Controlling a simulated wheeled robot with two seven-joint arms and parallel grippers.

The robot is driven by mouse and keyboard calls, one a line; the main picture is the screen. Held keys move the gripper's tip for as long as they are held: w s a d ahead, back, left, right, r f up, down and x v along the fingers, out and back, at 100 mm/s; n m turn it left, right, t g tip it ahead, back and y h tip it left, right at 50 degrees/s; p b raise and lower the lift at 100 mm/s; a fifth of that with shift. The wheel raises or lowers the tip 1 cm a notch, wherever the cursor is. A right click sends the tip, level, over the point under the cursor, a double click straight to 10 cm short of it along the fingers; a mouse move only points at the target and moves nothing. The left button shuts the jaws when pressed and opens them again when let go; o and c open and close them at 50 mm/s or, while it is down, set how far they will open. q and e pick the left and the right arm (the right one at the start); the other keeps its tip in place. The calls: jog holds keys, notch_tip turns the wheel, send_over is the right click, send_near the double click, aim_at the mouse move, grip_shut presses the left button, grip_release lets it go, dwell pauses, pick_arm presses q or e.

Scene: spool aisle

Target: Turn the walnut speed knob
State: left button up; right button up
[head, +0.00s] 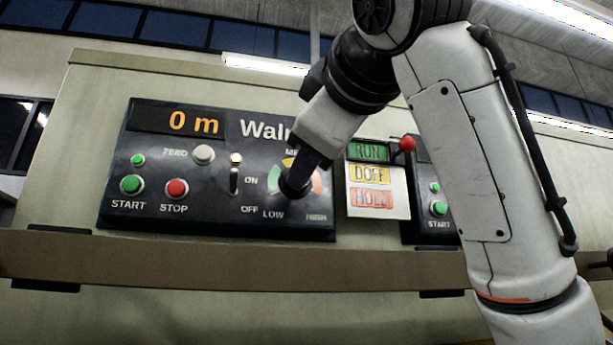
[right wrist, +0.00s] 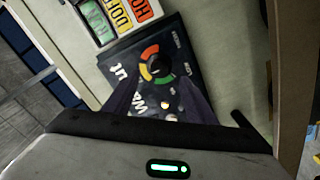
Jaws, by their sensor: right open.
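The walnut speed knob (head: 291,188) is a dark round knob on the black "Walnut" panel (head: 215,215), inside a green, yellow and orange-red arc between LOW and HIGH. In the head view my right gripper (head: 302,172) is in front of it and hides part of it and of the panel's name. In the right wrist view the knob (right wrist: 159,66) lies ahead, between the lines of the two dark, spread fingers (right wrist: 156,98). The gripper is open; I cannot tell whether a fingertip touches the knob. My left gripper is not in view.
The same panel has green START (head: 132,184) and red STOP (head: 177,188) buttons, a ZERO button (head: 203,155), an ON/OFF switch (head: 235,178) and a "0 m" display (head: 180,121). A RUN/DOFF/HOLD sign (head: 375,180) and a red ball-ended lever (head: 407,144) are to the right. A brown ledge (head: 200,265) runs below.

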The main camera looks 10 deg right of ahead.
jog(key=shift+s+b, duration=0.3)
jog(key=shift+s, duration=1.55)
